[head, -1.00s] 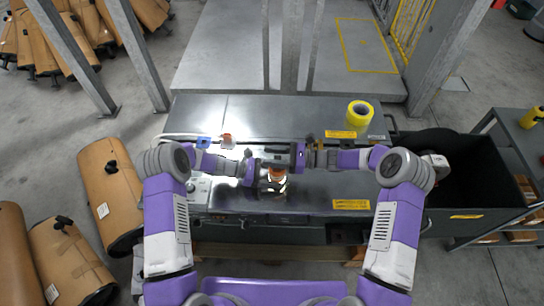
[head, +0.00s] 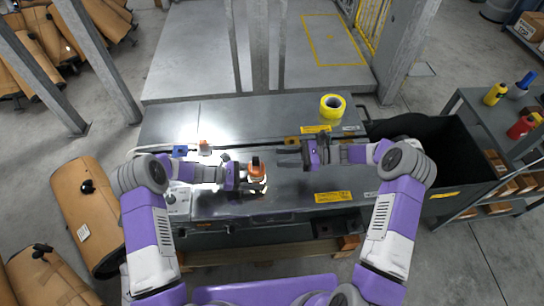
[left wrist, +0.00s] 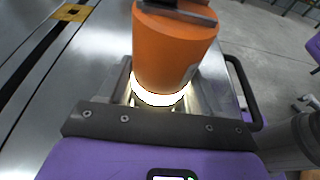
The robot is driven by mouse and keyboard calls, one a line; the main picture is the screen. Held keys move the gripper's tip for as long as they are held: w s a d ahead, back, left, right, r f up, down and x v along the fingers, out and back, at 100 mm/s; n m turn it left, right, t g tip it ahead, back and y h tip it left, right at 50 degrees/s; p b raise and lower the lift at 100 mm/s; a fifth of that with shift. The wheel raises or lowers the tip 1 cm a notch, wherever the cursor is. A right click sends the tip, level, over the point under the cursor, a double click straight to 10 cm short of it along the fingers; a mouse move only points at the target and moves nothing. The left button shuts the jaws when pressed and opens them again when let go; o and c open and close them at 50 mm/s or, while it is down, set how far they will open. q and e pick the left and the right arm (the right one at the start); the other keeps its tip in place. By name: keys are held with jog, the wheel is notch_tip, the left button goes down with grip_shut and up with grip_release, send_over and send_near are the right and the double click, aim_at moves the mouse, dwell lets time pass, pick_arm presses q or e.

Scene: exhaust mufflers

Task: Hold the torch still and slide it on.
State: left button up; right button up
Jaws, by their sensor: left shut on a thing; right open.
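My left gripper (head: 262,187) is shut on the torch (head: 257,171), holding it upright over the grey metal bench. The torch has an orange body with a dark piece at its top. In the left wrist view the orange torch (left wrist: 174,50) stands between the fingers, with a bright white glowing band below the orange part.
A yellow tape roll (head: 332,105) stands on the bench (head: 220,112) at the back right. Small blue (head: 180,151) and orange (head: 205,147) items lie at the left. A black bin (head: 450,150) stands right of the bench.

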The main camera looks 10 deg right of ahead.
jog(key=shift+d, duration=0.35)
pick_arm(q)
jog(key=o, duration=0.9)
jog(key=shift+c, duration=0.2)
